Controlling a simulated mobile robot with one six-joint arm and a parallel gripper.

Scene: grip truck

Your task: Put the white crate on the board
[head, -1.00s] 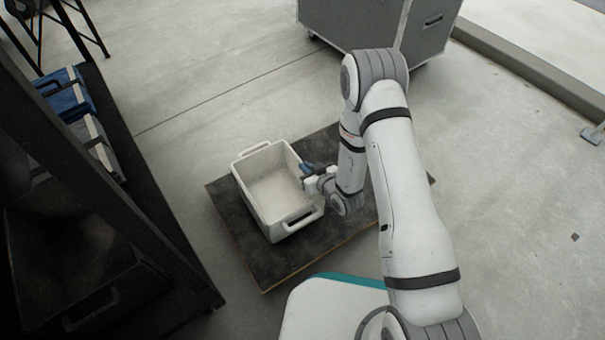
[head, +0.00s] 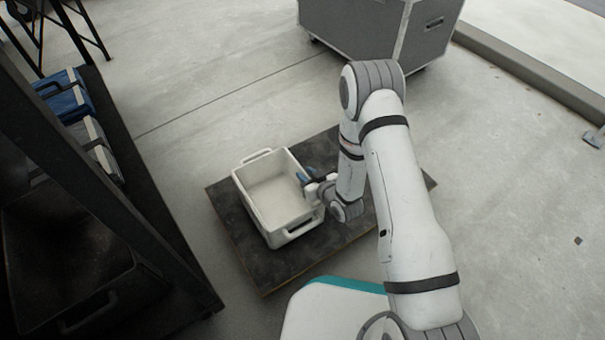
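The white crate (head: 258,215) is open-topped and empty, with a handle at each end. In the head view it is over the left half of the dark board (head: 355,232), upright. Its base appears at or very near the board's surface; I cannot tell for sure whether it touches. The board lies flat on the floor. My gripper (head: 309,181) is at the crate's right long wall, with a blue fingertip showing inside the rim. It appears shut on that wall; the other finger is mostly hidden.
A dark shelf rack (head: 135,205) stands at the left, holding a blue case (head: 66,98), a grey case (head: 97,145) and a black crate (head: 75,305). A large grey wheeled case (head: 375,28) stands behind the board. The floor around the board is mostly clear.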

